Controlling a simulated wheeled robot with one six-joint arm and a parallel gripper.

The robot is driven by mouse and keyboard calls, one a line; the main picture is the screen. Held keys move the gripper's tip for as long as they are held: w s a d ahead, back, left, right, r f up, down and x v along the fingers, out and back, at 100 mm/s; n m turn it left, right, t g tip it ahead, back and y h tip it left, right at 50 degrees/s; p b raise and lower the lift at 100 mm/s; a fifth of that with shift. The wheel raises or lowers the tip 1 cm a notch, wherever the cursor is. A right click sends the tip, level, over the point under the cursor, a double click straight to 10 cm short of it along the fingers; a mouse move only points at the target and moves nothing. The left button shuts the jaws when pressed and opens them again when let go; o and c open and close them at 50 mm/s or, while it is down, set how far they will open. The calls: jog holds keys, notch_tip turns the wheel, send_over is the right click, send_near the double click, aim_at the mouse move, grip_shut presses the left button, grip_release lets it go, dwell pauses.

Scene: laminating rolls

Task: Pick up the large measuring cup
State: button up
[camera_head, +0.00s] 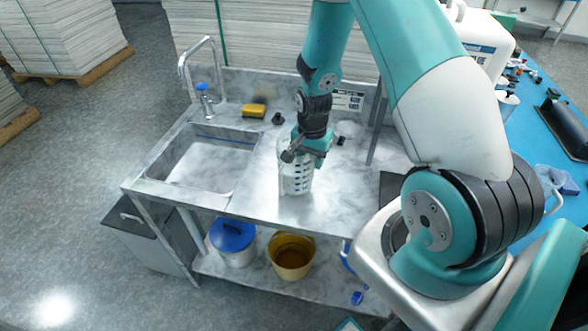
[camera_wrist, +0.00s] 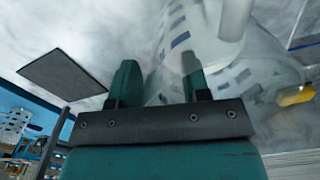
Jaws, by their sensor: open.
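The large measuring cup (camera_head: 297,178) is clear with dark blue marks and stands upright on the steel counter, right of the sink. My gripper (camera_head: 296,153) is at the cup's upper part, pointing down, and hides part of its rim. In the wrist view my gripper (camera_wrist: 157,68) is open, with its two fingers apart.
The sink (camera_head: 203,160) with a tap (camera_head: 203,72) is at left. A dark flat plate (camera_head: 392,188) lies to the right. A blue-lidded pot (camera_head: 232,240) and a yellow bucket (camera_head: 291,256) stand on the lower shelf.

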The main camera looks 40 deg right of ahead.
grip_shut()
jog(key=shift+s, duration=0.15)
dwell(1.1)
